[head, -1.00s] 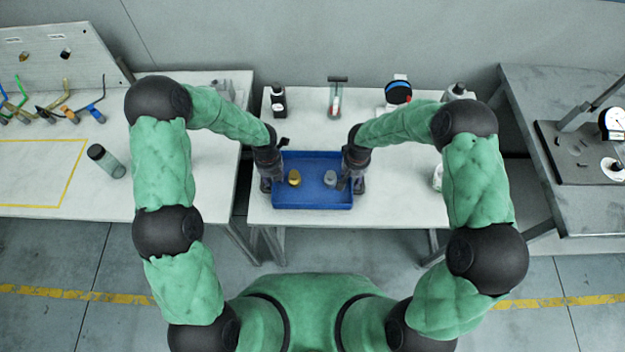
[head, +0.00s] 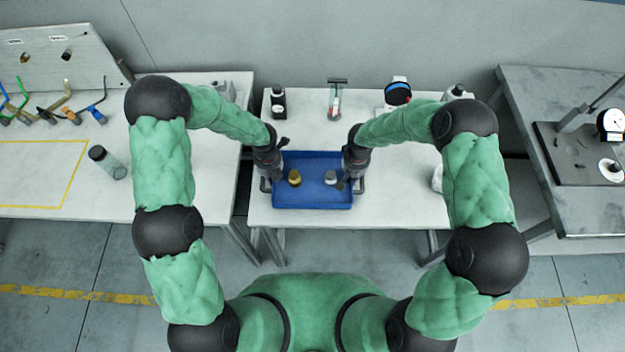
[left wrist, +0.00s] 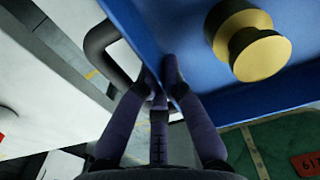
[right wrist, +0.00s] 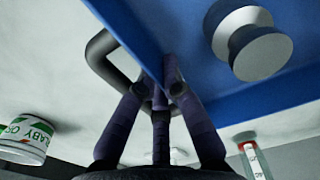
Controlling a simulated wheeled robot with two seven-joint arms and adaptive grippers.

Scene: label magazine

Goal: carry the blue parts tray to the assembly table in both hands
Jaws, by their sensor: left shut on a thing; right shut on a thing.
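The blue parts tray (head: 312,203) is at the front of the middle white table; I cannot tell whether it rests on the top or is just above it. It looks level. A gold knob-shaped part (head: 294,178) stands in its left half and a silver one (head: 331,177) in its right half. My left gripper (left wrist: 165,80) is shut on the tray at its left side, by the black handle (left wrist: 98,42). My right gripper (right wrist: 167,80) is shut on the tray at its right side, by the other handle (right wrist: 100,48). The fingers partly hide the handles.
Bottles and a red-and-white item (head: 336,100) stand at the back of the middle table (head: 400,205). A white can (right wrist: 25,140) stands right of the tray. The left table (head: 40,170) has a yellow-outlined clear area, a bottle (head: 107,162) and hex keys. A gauge stand is on the right bench.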

